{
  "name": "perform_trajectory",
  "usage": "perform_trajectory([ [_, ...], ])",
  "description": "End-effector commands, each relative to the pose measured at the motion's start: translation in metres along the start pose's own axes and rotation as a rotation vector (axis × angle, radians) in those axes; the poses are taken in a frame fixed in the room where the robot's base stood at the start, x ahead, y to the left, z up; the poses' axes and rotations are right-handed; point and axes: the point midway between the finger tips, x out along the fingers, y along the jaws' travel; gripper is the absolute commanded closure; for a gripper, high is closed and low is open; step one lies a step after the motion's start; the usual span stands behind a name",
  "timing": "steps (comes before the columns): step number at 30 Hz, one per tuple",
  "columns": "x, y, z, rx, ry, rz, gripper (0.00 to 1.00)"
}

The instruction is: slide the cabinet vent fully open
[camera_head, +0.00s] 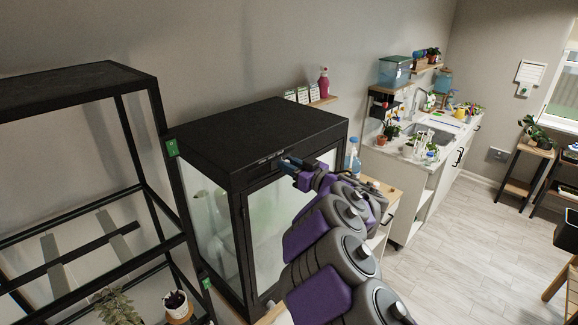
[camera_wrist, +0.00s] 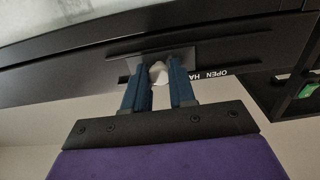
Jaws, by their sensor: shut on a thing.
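The black glass-sided cabinet (camera_head: 250,135) stands in the middle of the head view. Its vent strip (camera_head: 267,158) runs along the upper front edge, with small pale marks on it. My gripper (camera_head: 287,164) is at this strip, at its right part. In the wrist view the blue fingers of my gripper (camera_wrist: 158,72) are shut on a small pale knob (camera_wrist: 157,70), mostly hidden between them. The knob sits at a dark vent plate (camera_wrist: 183,55) in a long track. White lettering beginning "OPEN" shows beside the fingers. How far the vent is open cannot be told.
A black shelf frame (camera_head: 78,75) with plants stands to the left of the cabinet. A wall shelf with a pink bottle (camera_head: 323,82) is behind it. A sink counter (camera_head: 432,150) lies to the right. The floor (camera_head: 450,240) at right is mostly clear.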

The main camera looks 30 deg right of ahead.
Motion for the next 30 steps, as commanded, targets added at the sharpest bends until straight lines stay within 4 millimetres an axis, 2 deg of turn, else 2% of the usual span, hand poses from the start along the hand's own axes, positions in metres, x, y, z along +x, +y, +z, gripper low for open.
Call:
perform_trajectory([
  [5,-0.001,-0.009,0.004,0.003,-0.009,0.002,1.0],
  [18,-0.001,-0.066,0.004,0.002,-0.009,0.0,1.0],
  [22,0.0,-0.073,0.004,0.002,-0.009,-0.002,1.0],
  [30,-0.002,-0.075,0.005,0.002,-0.011,-0.001,1.0],
])
